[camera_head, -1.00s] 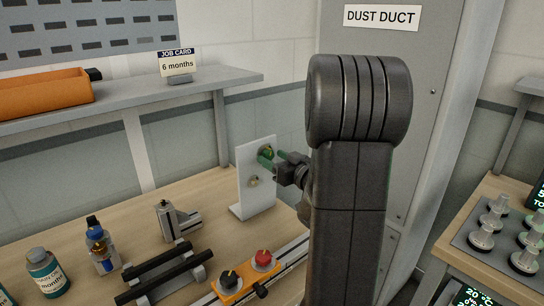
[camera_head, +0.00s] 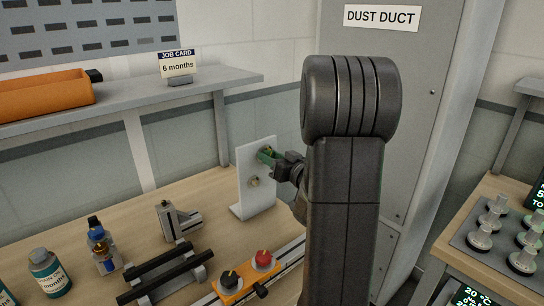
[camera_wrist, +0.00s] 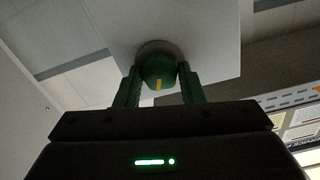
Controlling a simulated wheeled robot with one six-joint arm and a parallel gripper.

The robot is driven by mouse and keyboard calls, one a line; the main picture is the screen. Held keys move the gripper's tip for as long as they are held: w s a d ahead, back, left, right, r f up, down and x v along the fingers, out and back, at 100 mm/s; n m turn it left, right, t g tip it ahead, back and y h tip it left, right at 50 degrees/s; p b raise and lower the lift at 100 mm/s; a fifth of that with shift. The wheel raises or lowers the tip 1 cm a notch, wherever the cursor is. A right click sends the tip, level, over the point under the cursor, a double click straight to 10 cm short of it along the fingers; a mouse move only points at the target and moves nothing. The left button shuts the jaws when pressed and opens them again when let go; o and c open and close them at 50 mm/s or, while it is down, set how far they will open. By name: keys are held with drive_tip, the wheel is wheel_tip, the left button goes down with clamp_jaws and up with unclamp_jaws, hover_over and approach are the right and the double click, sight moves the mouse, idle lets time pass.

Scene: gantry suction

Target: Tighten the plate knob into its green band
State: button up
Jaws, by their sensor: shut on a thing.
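The white plate (camera_head: 258,203) stands upright on the bench, its face partly covered by my gripper. The green plate knob (camera_wrist: 158,70) with a yellow mark sits on the plate in the wrist view, in front of a round grey-brown base. My gripper (camera_head: 268,156) reaches the upper part of the plate from the right. In the wrist view its two green fingers (camera_wrist: 158,84) stand on either side of the knob, shut on it. The green band cannot be told apart here. A small brass-coloured fitting (camera_head: 254,182) sits lower on the plate.
An orange box with a black knob (camera_head: 231,283) and a red knob (camera_head: 263,257) stands at the front. Black rails (camera_head: 160,272), a grey metal block (camera_head: 178,220) and bottles (camera_head: 47,272) stand left of it. A shelf (camera_head: 130,100) runs above. Bare bench lies left of the plate.

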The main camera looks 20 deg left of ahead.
drive_tip(key=m+p, duration=0.1)
drive_tip(key=m, duration=0.2)
drive_tip(key=shift+m, duration=0.4)
drive_tip(key=o, duration=1)
drive_tip(key=b+v, duration=0.1)
drive_tip(key=v, duration=1.2)
drive_tip(key=shift+s+d+f, duration=0.1)
drive_tip(key=shift+d, duration=0.3)
drive_tip(key=shift+b, duration=0.3)
